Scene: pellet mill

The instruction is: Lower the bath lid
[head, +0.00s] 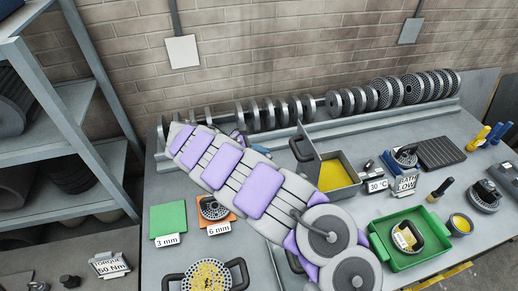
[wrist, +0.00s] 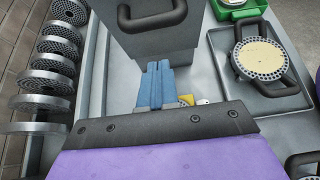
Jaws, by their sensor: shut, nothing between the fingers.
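The bath (head: 342,192) is a grey open-topped box with yellow contents, right of my arm in the head view. Its grey lid (head: 309,147) stands raised at the bath's left side, with a dark handle (head: 296,149) facing left. In the wrist view the lid (wrist: 165,48) is a grey panel ahead of me, and the handle (wrist: 152,14) is near the top edge. My gripper's blue fingers (wrist: 155,86) are together and empty, pointing at the panel below the handle. Whether they touch it is unclear. In the head view my arm mostly hides the gripper (head: 262,150).
A rack of ring dies (head: 290,108) runs along the wall behind the bath. A green tray (head: 407,260), a "BATH LOW" sign (head: 405,183) and a "30" tag (head: 376,185) are to the right. A green plate (head: 168,220) and a handled die (head: 207,276) are left and front.

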